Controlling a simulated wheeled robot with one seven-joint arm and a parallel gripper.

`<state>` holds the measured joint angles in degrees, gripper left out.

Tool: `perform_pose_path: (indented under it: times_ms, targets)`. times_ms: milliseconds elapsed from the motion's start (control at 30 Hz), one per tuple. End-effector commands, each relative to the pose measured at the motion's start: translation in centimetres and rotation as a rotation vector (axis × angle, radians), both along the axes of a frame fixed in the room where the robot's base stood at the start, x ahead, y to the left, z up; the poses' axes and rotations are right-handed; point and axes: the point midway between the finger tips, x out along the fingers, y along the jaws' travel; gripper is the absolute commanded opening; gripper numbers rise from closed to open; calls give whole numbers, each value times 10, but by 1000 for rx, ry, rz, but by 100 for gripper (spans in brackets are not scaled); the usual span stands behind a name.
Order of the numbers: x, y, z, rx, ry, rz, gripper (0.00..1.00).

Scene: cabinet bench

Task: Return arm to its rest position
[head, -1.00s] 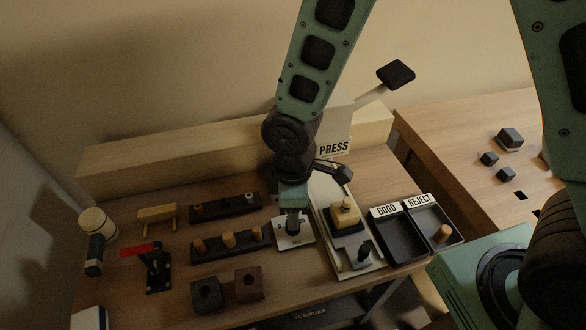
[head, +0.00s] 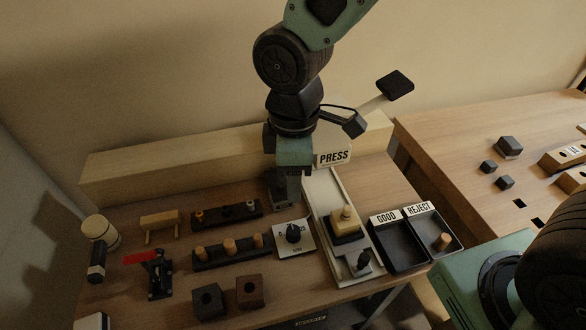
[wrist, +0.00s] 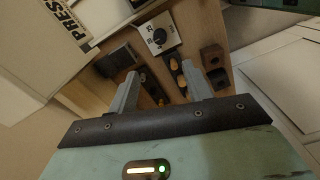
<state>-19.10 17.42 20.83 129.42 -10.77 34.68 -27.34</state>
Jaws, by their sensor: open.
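My gripper (head: 283,192) hangs above the back of the bench in the head view, just left of the PRESS sign (head: 333,157). In the wrist view my gripper (wrist: 162,88) shows two grey fingers spread apart with nothing between them. Below it lies the white plate with a black dial knob (head: 293,233), which also shows in the wrist view (wrist: 159,36). The gripper is clear of the knob. My forearm rises up and out of the top of the head view.
Racks with wooden pegs (head: 231,247) stand left of the dial. The press base (head: 346,225), its lever (head: 395,84) and the GOOD and REJECT trays (head: 404,258) stand to the right. A red-handled clamp (head: 157,272) and a mallet (head: 98,245) are at the left. A second bench (head: 470,180) is at right.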

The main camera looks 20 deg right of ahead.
Motion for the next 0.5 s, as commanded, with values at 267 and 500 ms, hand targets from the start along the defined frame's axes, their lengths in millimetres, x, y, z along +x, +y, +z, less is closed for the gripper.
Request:
perform_pose_path:
  times_ms: [267, 500]
  targets:
    - [-4, -1, 3, 2, -1, -18, 50]
    - [-63, -19, 35, 23, -2, -319, 50]
